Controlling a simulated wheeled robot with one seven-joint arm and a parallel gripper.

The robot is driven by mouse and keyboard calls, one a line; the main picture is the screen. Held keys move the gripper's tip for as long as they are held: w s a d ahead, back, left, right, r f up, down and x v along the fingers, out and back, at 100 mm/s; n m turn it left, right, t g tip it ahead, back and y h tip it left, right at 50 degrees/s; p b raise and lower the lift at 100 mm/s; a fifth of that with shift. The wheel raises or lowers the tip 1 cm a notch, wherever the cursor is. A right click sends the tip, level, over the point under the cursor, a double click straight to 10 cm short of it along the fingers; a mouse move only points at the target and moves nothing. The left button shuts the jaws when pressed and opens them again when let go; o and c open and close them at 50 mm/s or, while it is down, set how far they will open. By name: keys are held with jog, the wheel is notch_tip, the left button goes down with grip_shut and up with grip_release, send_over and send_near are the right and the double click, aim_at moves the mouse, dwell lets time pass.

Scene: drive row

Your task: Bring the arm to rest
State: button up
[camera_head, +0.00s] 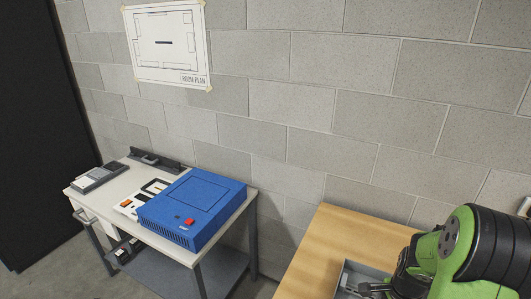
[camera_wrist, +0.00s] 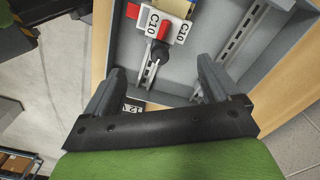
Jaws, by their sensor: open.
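My gripper (camera_wrist: 160,75) is open in the wrist view, its two dark fingers wide apart with nothing between them that I can see held. It is over a grey tray-like box (camera_wrist: 200,20) with slotted metal rails. A red part with a dark round knob (camera_wrist: 160,53) sits in line with the gap between the fingers, by white labels marked C10 (camera_wrist: 153,21). I cannot tell how far below the fingers it is. In the head view my green and black arm reaches in at the lower right, and the gripper there is mostly hidden by the arm and frame edge.
The grey box (camera_head: 350,272) stands on a wooden table (camera_head: 325,240). To the left, a light-topped cart (camera_head: 100,200) holds a blue box (camera_head: 195,205) with a red switch and a grey device (camera_head: 98,177). A block wall with a room plan (camera_head: 165,45) stands behind.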

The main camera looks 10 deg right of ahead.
jog(key=shift+f+b, duration=0.3)
jog(key=shift+f, duration=0.55)
jog(key=shift+r, duration=0.1)
jog(key=shift+n, duration=0.9)
jog(key=shift+f+b, duration=1.15)
jog(key=shift+f, duration=0.05)
jog(key=shift+r, duration=0.1)
jog(key=c, duration=1.5)
